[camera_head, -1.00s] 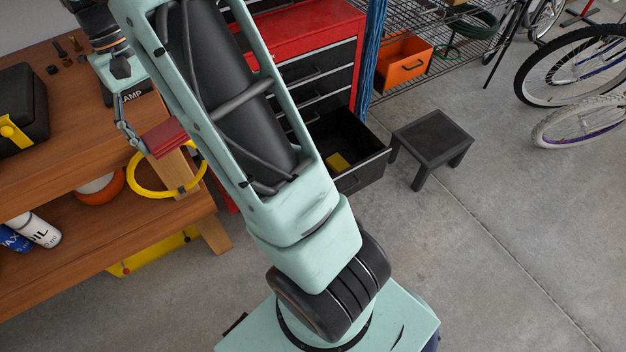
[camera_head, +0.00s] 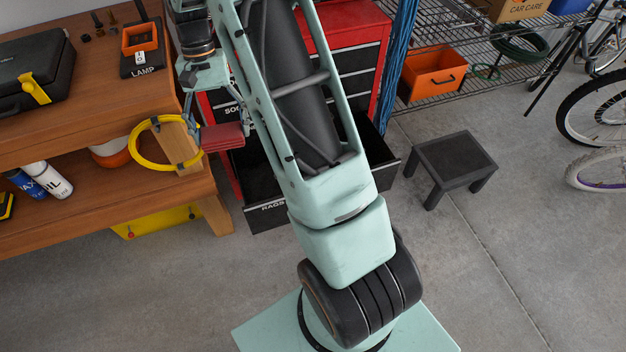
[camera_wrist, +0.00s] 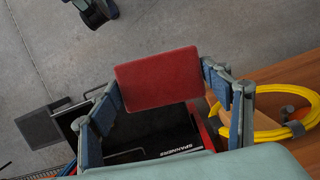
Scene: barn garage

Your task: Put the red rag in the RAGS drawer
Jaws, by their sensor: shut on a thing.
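The red rag (camera_head: 222,137) is a folded flat pad held in my gripper (camera_head: 213,124). In the wrist view the rag (camera_wrist: 157,78) spans between the two blue-grey fingers of my gripper (camera_wrist: 160,82), which are shut on its sides. The RAGS drawer (camera_head: 270,213) is open in the red tool chest, with its label on the front. My arm hides its middle. The rag is in the air, up and left of the drawer's opening in the head view.
The wooden workbench (camera_head: 90,130) is close on the left, with a yellow hose ring (camera_head: 150,165) at its end post. A SPANNERS label shows on the chest (camera_wrist: 180,151). A black step stool (camera_head: 450,160) stands right of the drawer. Open concrete floor lies in front.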

